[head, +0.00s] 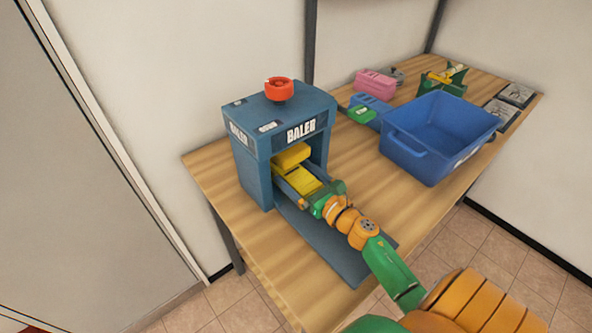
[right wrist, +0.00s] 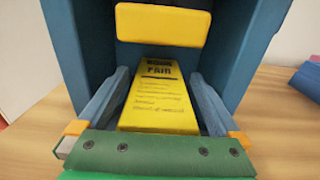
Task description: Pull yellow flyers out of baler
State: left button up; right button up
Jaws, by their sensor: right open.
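The blue baler (head: 255,160) stands on the wooden table, its open front facing my right arm. The yellow flyers (head: 303,180) lie flat in its opening, and black print shows on their top in the right wrist view (right wrist: 158,98). A yellow block (head: 291,156) hangs above them inside the baler; it also shows in the right wrist view (right wrist: 162,25). My right gripper (right wrist: 158,76) is open at the opening, with one blue-grey finger on each side of the flyers. I cannot tell whether the fingers touch them. My left gripper is out of view.
A red knob (head: 279,89) tops the baler. A blue bin (head: 433,140) stands to the right, with pink (head: 375,84) and green (head: 360,114) items behind and beside it. A dark mat (head: 345,262) lies before the baler. The table between baler and bin looks clear.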

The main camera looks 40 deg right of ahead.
jog(key=shift+w, duration=0.4)
